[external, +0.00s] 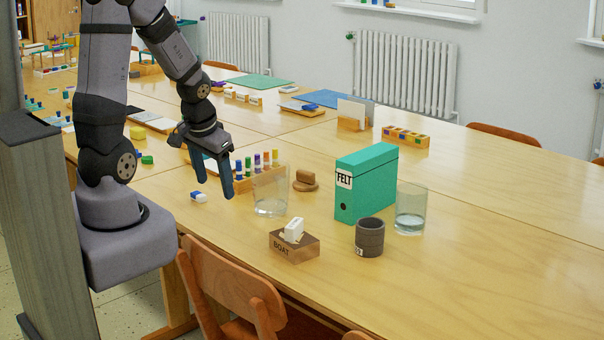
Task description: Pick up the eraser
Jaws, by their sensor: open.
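A small blue-and-white eraser (198,196) lies on the near part of the wooden table (450,240). My gripper (214,187) hangs above the table with its two dark blue fingers pointing down and spread apart. Nothing shows between the fingers. In the picture, the eraser is just below the left fingertip, apart from it. The exact height of the fingers above the table is hard to tell.
A glass (270,192) and a rack of coloured markers (262,164) stand close right of my gripper.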

